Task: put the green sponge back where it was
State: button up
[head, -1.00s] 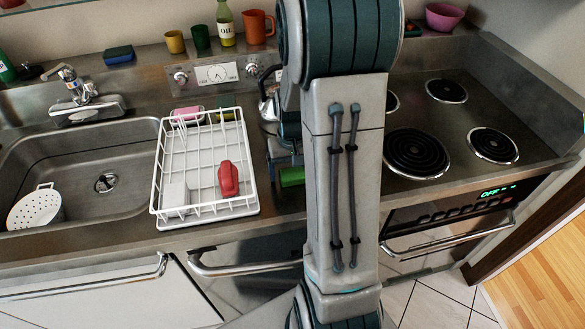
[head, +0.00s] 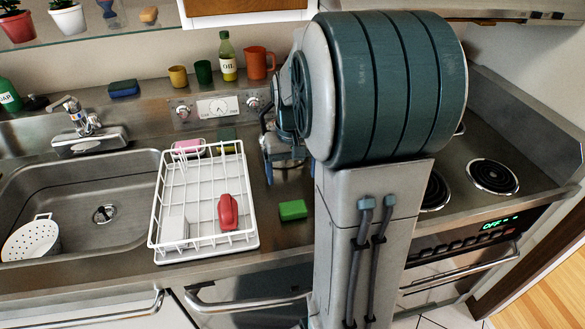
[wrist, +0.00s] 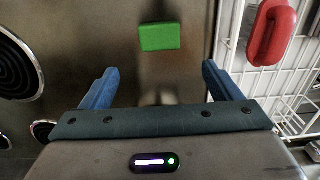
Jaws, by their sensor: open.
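The green sponge (head: 293,210) lies flat on the steel counter, just right of the white dish rack. In the wrist view the sponge (wrist: 160,37) is beyond my fingertips, roughly centred between them, with nothing holding it. My gripper (wrist: 158,70) is open and empty, its two blue fingers spread apart. In the head view my gripper (head: 284,166) is behind the sponge, partly hidden by my arm. There is a visible gap between it and the sponge.
The dish rack (head: 160,215) holds a red object (head: 228,211). A coil burner (head: 493,176) is at the right, the sink (head: 60,190) at the left. A blue sponge (head: 123,88) lies on the back ledge.

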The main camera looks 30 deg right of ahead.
jog(key=s+a+r+n+t, duration=0.3)
jog(key=s+a+r, duration=0.1)
jog(key=s+a, duration=0.8)
jog(key=shift+s+r, duration=0.15)
jog(key=shift+s, duration=0.55)
jog(key=shift+a, duration=0.1)
dwell(0.3)
